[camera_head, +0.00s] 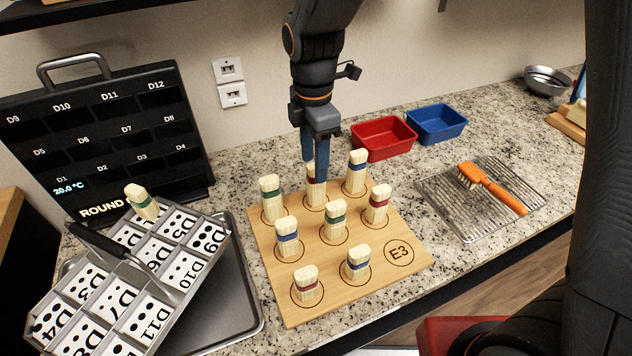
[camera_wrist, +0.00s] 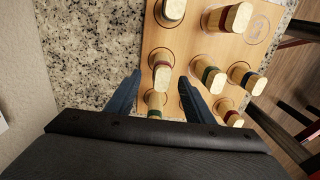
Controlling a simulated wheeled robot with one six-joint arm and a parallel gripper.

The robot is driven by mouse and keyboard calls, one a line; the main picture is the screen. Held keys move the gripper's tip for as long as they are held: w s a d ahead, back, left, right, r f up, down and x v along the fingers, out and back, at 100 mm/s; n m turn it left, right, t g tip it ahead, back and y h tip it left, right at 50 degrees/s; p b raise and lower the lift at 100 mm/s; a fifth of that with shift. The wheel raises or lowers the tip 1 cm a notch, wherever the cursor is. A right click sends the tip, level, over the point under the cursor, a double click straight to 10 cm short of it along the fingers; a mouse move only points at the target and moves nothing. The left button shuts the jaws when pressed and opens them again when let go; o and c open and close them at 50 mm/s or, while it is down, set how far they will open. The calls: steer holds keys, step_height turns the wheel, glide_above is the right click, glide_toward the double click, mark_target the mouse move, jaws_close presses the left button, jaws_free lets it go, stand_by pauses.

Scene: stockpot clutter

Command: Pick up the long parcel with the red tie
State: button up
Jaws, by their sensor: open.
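Cream parcels with coloured ties stand upright in rings on a wooden board (camera_head: 340,275). The red-tied parcel in the middle of the back row (camera_head: 312,198) looks long, though a finger partly hides it; it also shows in the wrist view (camera_wrist: 161,75). My gripper (camera_head: 313,170) is open and points down, with its fingertips on either side of this parcel's upper part. Contact cannot be told. Other red-tied parcels are one at the right of the middle row (camera_head: 377,205) and a shorter one at the front left (camera_head: 306,287).
Green-tied (camera_head: 270,195) and blue-tied (camera_head: 357,170) parcels flank the back-row red one closely. A tilted compartment rack (camera_head: 110,285) stands left. Red (camera_head: 384,138) and blue (camera_head: 437,124) bins sit behind. A brush (camera_head: 492,188) lies on a wire rack at right.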

mark_target(315, 192)
steer(key=shift+d+f+p, duration=0.15)
steer(key=shift+f+p, duration=0.45)
steer(key=shift+f, duration=0.95)
steer(key=shift+d+f+p, duration=0.1)
steer(key=shift+f+p, duration=0.45)
steer(key=shift+f, duration=1)
jaws_close()
